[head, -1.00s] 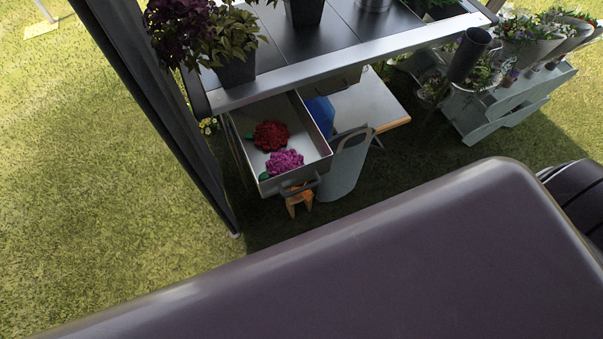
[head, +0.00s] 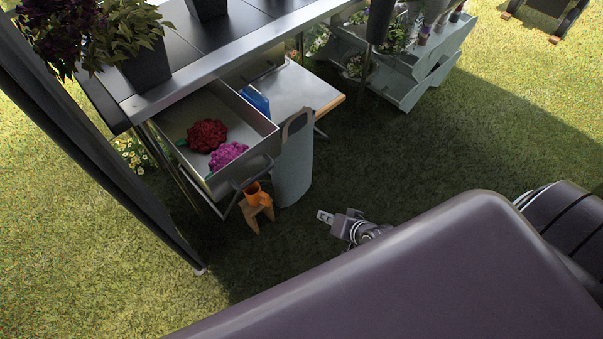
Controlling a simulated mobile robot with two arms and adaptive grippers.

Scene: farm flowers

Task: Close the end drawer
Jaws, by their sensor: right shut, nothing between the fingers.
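The end drawer (head: 262,124) is a grey metal tray pulled out from under the table top at the left end of the stand. A red flower (head: 207,135) and a pink flower (head: 228,154) lie in it. A bar handle (head: 254,172) is on its front. My right gripper (head: 322,215) is shut and empty, low over the grass, to the right of the drawer front and apart from it. My left gripper is not in view.
A grey panel with a cut-out handle (head: 294,165) stands right of the drawer. An orange pot and wooden stool (head: 256,215) are below its front. A dark post (head: 95,140) rises at left. Tiered planters (head: 400,75) stand behind; grass (head: 420,160) lies open at right.

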